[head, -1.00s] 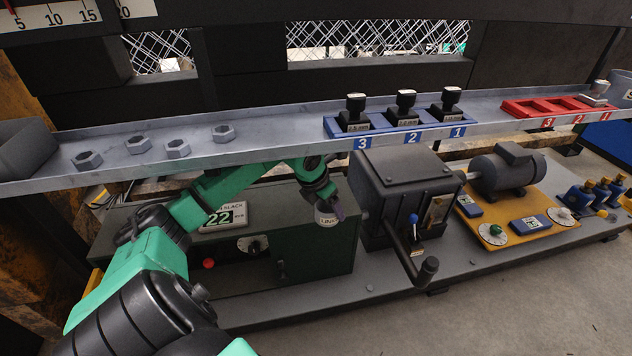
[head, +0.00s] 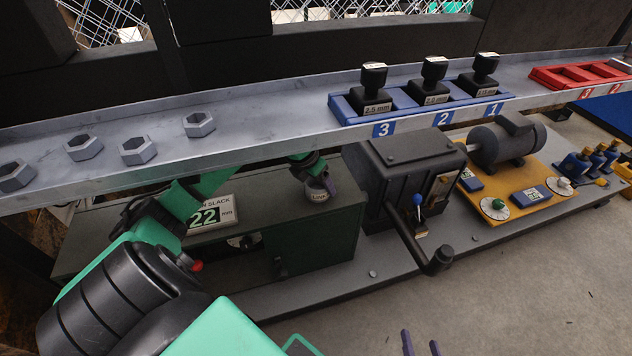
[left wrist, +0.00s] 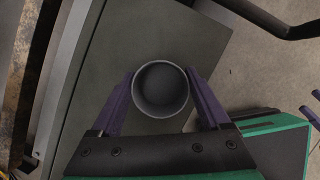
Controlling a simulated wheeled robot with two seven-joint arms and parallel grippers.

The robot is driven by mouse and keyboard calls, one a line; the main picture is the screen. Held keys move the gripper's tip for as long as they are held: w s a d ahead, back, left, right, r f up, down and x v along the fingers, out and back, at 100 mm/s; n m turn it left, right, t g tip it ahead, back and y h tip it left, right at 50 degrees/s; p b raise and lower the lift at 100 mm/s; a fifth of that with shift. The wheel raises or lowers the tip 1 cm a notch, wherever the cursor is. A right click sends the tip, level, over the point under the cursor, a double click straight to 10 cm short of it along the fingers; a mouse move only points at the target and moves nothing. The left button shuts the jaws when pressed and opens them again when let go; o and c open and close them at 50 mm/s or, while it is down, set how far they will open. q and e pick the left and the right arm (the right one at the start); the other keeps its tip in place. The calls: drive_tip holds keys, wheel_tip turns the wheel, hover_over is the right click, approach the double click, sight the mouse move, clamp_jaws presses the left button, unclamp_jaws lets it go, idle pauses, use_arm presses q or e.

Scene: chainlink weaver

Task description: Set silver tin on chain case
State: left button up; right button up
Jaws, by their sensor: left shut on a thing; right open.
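The silver tin (head: 318,195), a small cylinder with a "LINKS" label, is at the right end of the dark green chain case (head: 318,240). My left gripper (head: 323,183) is shut on it, partly hidden behind the shelf edge. In the left wrist view the tin (left wrist: 160,90) shows its round open end between the purple fingers of my left gripper (left wrist: 160,78), with the green case top (left wrist: 120,40) behind it. I cannot tell whether the tin touches the case top. My right gripper (head: 421,345) is open and empty at the bottom edge of the head view.
A grey shelf (head: 270,110) runs above the case, with several hex nuts and a blue rack (head: 410,115) of black stamps. A slack display (head: 212,215) reads 22. Right of the case stands a black gearbox (head: 405,190) with a crank (head: 430,262).

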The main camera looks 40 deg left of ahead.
sight(309, 200)
use_arm(q)
drive_tip(key=shift+d, duration=0.1)
use_arm(e)
drive_tip(key=shift+d, duration=0.15)
use_arm(q)
drive_tip(key=o, duration=1.2)
drive_tip(key=shift+o, duration=0.2)
drive_tip(key=shift+r, duration=0.25)
drive_tip(key=shift+s+r+p, duration=0.2)
drive_tip(key=shift+r+p, duration=0.25)
drive_tip(key=s, duration=0.5)
drive_tip(key=shift+s+a+f, duration=0.1)
drive_tip(key=shift+s+a, duration=0.15)
drive_tip(key=s, duration=0.2)
drive_tip(key=s+p, duration=0.1)
drive_tip(key=s, duration=0.3)
drive_tip(key=shift+a, duration=0.25)
drive_tip(key=shift+s+p, duration=0.3)
use_arm(e)
drive_tip(key=shift+w+d+r+n+g+h, duration=0.15)
drive_tip(key=shift+d+r+n+g+h, duration=0.25)
drive_tip(key=shift+d+r+g, duration=0.6)
drive_tip(key=shift+d+f, duration=0.1)
